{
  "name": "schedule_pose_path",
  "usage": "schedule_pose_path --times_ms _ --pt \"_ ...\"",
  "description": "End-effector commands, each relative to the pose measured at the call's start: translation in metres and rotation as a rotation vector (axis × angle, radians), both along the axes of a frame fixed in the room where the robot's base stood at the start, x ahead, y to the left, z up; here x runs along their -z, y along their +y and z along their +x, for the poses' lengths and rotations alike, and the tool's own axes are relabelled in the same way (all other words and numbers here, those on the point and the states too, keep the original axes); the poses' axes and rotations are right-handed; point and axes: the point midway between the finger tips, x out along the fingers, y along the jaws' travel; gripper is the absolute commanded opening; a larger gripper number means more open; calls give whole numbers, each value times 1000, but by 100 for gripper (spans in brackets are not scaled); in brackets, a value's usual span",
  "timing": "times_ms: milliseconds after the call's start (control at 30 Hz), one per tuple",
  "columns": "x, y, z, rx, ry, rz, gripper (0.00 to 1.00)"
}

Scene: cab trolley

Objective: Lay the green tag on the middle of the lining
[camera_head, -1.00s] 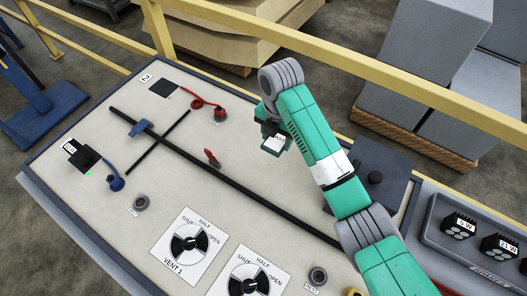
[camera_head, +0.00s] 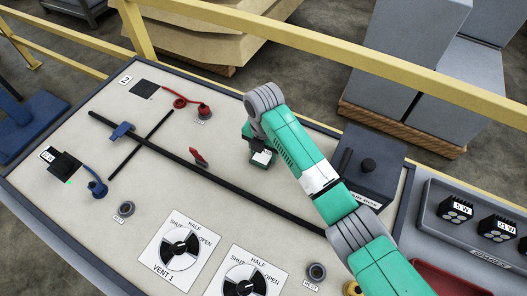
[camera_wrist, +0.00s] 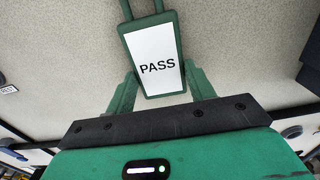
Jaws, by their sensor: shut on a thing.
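The green tag (camera_wrist: 158,68) has a white face reading PASS and a green loop at its far end. It lies between the two green fingers of my gripper (camera_wrist: 162,88), which is shut on it. In the head view the tag (camera_head: 262,157) shows small under my gripper, over the beige panel top (camera_head: 220,185), right of the red switch. I cannot tell from these views whether the tag touches the panel. No separate piece stands out as the lining; the beige surface (camera_wrist: 65,60) fills the wrist view behind the tag.
A black bar (camera_head: 225,178) crosses the panel, near a red switch (camera_head: 198,157). Vent dials (camera_head: 180,247) are at the front. A tray of dark blocks (camera_head: 470,215) is at the right. A yellow rail (camera_head: 330,60) runs behind.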

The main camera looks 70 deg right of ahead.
Motion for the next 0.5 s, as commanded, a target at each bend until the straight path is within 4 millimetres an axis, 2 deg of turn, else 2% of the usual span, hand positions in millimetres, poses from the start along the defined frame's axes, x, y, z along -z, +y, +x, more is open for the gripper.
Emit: schedule_pose_path --times_ms 133,167,267,500 --pt "2 0 0 0 1 1 31" --pt "2 0 0 0 1 1 56" --pt "2 0 0 0 0 0 75" --pt "2 0 0 0 0 0 76"
